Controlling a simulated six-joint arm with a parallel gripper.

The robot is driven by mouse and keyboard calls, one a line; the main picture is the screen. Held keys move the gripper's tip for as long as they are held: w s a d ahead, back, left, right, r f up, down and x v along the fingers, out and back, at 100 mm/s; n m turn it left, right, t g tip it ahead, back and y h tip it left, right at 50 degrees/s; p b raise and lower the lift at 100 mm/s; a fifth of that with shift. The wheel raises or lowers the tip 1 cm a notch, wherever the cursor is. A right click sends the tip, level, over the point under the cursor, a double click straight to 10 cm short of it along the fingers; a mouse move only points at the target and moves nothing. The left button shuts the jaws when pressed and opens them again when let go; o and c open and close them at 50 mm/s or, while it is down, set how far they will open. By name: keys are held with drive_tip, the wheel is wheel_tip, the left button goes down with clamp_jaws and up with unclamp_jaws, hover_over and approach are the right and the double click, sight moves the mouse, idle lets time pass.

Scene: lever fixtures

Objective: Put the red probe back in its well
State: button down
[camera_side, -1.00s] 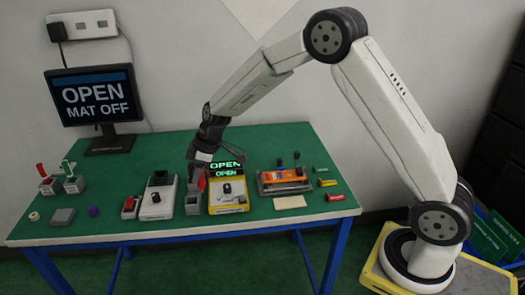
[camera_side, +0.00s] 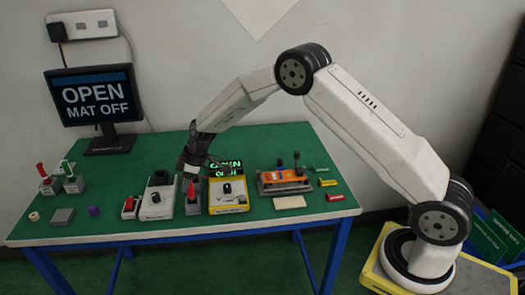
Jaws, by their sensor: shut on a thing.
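The red probe (camera_side: 191,190) is upright in my gripper (camera_side: 189,175), near the middle of the green table. My gripper points down and is shut on its upper part, which the fingers partly hide. The grey well block (camera_side: 193,208) stands directly below. The probe's lower end is at the top of the well; I cannot tell how far it is inside.
A grey box with a black knob (camera_side: 157,203) stands close left, and a yellow box with a lit display (camera_side: 228,205) close right. An orange lever fixture (camera_side: 283,178) is further right. Red-handled (camera_side: 41,170) and green-handled (camera_side: 65,167) tools stand at far left.

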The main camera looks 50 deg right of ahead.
sight(188, 191)
drive_tip(key=shift+w+f, duration=0.15)
drive_tip(key=shift+f, duration=1.55)
drive_tip(key=shift+f, duration=0.1)
drive_tip(key=shift+c, duration=2.3)
unclamp_jaws()
drive_tip(key=v, duration=1.2)
drive_tip(key=s+d+m+h, duration=0.1)
drive_tip(key=s+m, duration=0.8)
drive_tip(key=s, duration=1.9)
drive_tip(key=shift+d+g+h, duration=0.2)
drive_tip(key=shift+g+h, duration=0.1)
drive_tip(key=shift+h, duration=0.8)
